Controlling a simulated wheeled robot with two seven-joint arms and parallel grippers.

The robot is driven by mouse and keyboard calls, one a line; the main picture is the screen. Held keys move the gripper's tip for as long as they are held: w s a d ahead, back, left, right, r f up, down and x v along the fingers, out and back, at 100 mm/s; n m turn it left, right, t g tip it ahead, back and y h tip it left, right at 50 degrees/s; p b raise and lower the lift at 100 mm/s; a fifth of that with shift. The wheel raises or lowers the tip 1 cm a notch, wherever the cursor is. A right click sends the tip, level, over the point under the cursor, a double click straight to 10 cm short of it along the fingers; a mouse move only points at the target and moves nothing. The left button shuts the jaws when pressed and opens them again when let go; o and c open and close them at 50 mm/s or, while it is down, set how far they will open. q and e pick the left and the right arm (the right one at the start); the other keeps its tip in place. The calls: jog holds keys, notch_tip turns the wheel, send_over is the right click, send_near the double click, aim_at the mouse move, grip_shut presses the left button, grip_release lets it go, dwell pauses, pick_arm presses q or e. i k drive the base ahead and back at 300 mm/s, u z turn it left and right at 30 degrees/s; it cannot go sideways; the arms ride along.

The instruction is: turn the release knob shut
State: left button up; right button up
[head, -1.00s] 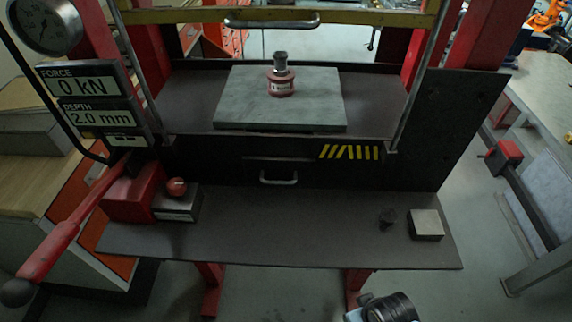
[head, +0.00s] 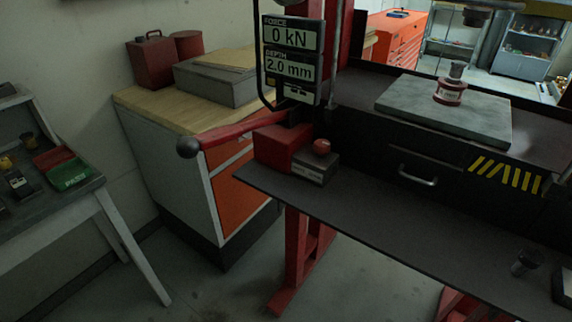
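A round red knob (head: 321,146), which looks like the release knob, sits on a small grey-and-black block (head: 315,168) with a label. The block is beside the red pump body (head: 277,148) on the press's dark front shelf. Whether the knob is open or shut cannot be told from here. The red pump lever (head: 240,131) points left and ends in a dark ball (head: 188,147). The display (head: 291,58) reads force 0 kN and depth 2.0 mm. Neither of my grippers is in view.
A grey plate (head: 420,105) on the press bed carries a small red-and-metal part (head: 450,92). A dark small part (head: 526,262) lies on the shelf at right. A wooden-topped cabinet (head: 160,110) stands behind the lever. A side table (head: 45,205) with small items is at left.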

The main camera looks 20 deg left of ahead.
aim_at(321, 147)
jog(key=u, duration=0.8)
jog(key=i, duration=1.05)
jog(key=z, duration=0.2)
